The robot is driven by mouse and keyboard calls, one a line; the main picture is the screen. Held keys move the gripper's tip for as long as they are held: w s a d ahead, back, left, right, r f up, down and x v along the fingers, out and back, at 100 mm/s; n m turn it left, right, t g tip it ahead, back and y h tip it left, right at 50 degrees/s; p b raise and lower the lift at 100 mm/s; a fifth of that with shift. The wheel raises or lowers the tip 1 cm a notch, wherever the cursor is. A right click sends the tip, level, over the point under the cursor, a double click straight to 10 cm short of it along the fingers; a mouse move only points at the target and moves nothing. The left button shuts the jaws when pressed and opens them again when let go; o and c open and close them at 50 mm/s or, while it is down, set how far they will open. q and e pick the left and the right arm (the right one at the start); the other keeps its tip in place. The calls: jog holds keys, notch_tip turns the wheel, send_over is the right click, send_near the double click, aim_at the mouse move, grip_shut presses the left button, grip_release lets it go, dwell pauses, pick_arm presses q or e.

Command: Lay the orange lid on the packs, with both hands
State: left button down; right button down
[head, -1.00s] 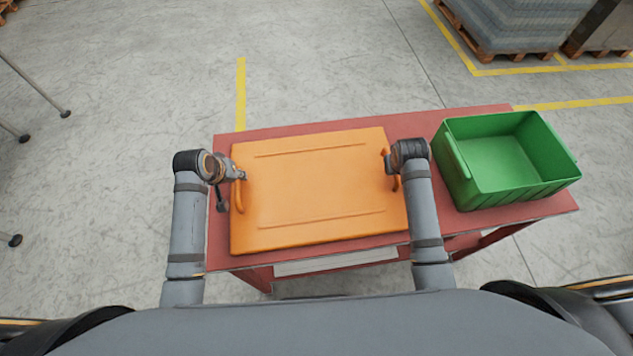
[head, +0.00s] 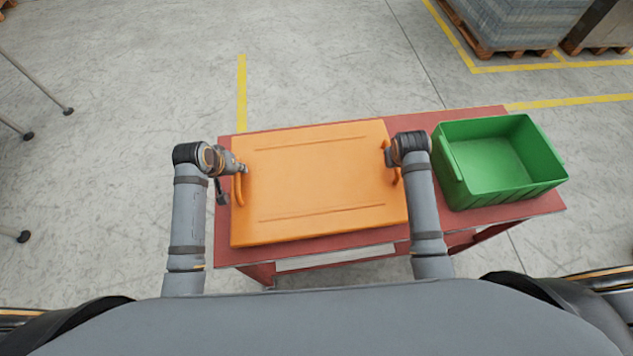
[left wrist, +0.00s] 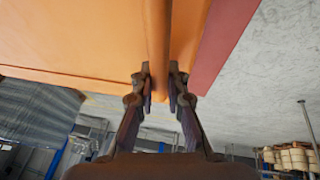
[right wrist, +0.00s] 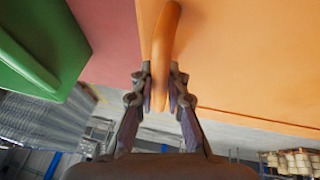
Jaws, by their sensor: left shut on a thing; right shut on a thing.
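The orange lid (head: 318,185) is a flat panel with two ridges and a loop handle at each short side. It appears level above the red table. My left gripper (head: 242,169) is shut on the left handle (head: 238,190), which runs between its fingers in the left wrist view (left wrist: 158,40). My right gripper (head: 388,157) is shut on the right handle (head: 396,177), which also shows between its fingers in the right wrist view (right wrist: 163,45). No packs are visible; whatever is under the lid is hidden.
The red table (head: 420,215) shows around the lid. An empty-looking green bin (head: 462,190) stands on its right end, close to my right arm. Wrapped pallet loads (head: 500,22) stand far off at the upper right. Grey floor is clear beyond the table.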

pick_arm(q)
jog(key=shift+r, duration=0.1)
